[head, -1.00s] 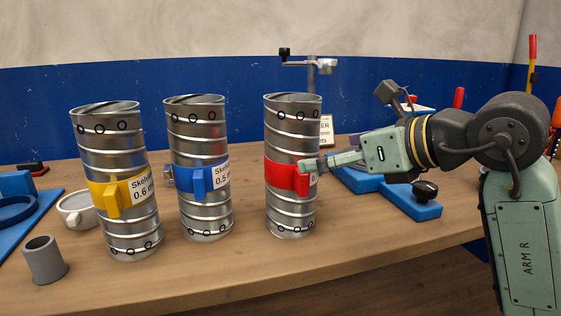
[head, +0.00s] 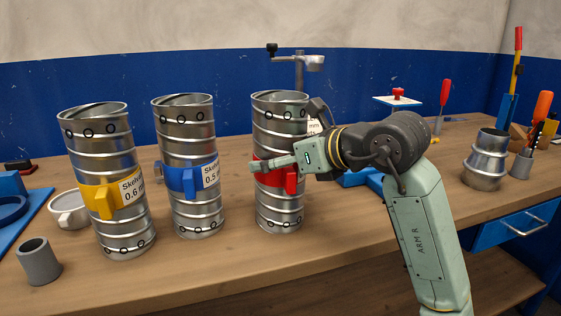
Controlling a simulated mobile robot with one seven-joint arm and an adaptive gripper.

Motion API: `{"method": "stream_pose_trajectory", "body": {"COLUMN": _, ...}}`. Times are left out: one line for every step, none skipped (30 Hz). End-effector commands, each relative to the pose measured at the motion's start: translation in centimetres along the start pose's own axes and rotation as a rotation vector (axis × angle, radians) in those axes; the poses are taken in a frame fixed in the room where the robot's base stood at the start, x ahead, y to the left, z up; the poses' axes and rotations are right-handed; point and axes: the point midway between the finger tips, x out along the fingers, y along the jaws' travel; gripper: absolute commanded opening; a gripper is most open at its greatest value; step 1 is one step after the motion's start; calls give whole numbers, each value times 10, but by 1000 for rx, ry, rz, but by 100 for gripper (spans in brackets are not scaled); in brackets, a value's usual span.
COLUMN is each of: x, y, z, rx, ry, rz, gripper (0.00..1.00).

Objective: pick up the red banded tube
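The red banded tube (head: 279,215) is a ribbed metal duct standing upright on the wooden bench, the rightmost of three. Its red band (head: 268,180) has a protruding red tab or handle (head: 291,180). My gripper (head: 257,166) comes in from the right and lies across the front of the tube at band height, above the tab. Its fingertips reach the tube's left edge. I cannot tell whether it touches the tube, and the finger gap is not visible. Part of the band and the tube's right side are hidden behind my gripper and arm.
A blue banded tube (head: 190,133) and a yellow banded tube (head: 103,150) stand to the left. A metal stand (head: 299,70) is behind. A metal fitting (head: 486,160) stands at right. The bench front is clear.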

Motion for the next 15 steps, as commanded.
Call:
{"method": "stream_pose_trajectory", "body": {"x": 0, "y": 0, "z": 0, "rx": 0, "ry": 0, "rz": 0, "gripper": 100}}
{"method": "stream_pose_trajectory", "body": {"x": 0, "y": 0, "z": 0, "rx": 0, "ry": 0, "rz": 0, "gripper": 100}}
{"method": "stream_pose_trajectory", "body": {"x": 0, "y": 0, "z": 0, "rx": 0, "ry": 0, "rz": 0, "gripper": 98}}
{"method": "stream_pose_trajectory", "body": {"x": 0, "y": 0, "z": 0, "rx": 0, "ry": 0, "rz": 0, "gripper": 96}}
{"method": "stream_pose_trajectory", "body": {"x": 0, "y": 0, "z": 0, "rx": 0, "ry": 0, "rz": 0, "gripper": 94}}
{"method": "stream_pose_trajectory", "body": {"x": 0, "y": 0, "z": 0, "rx": 0, "ry": 0, "rz": 0, "gripper": 91}}
{"method": "stream_pose_trajectory", "body": {"x": 0, "y": 0, "z": 0, "rx": 0, "ry": 0, "rz": 0, "gripper": 89}}
{"method": "stream_pose_trajectory", "body": {"x": 0, "y": 0, "z": 0, "rx": 0, "ry": 0, "rz": 0, "gripper": 87}}
{"method": "stream_pose_trajectory", "body": {"x": 0, "y": 0, "z": 0, "rx": 0, "ry": 0, "rz": 0, "gripper": 85}}
{"method": "stream_pose_trajectory", "body": {"x": 0, "y": 0, "z": 0, "rx": 0, "ry": 0, "rz": 0, "gripper": 83}}
{"method": "stream_pose_trajectory", "body": {"x": 0, "y": 0, "z": 0, "rx": 0, "ry": 0, "rz": 0, "gripper": 81}}
{"method": "stream_pose_trajectory", "body": {"x": 0, "y": 0, "z": 0, "rx": 0, "ry": 0, "rz": 0, "gripper": 78}}
{"method": "stream_pose_trajectory", "body": {"x": 0, "y": 0, "z": 0, "rx": 0, "ry": 0, "rz": 0, "gripper": 76}}
{"method": "stream_pose_trajectory", "body": {"x": 0, "y": 0, "z": 0, "rx": 0, "ry": 0, "rz": 0, "gripper": 74}}
{"method": "stream_pose_trajectory", "body": {"x": 0, "y": 0, "z": 0, "rx": 0, "ry": 0, "rz": 0, "gripper": 71}}
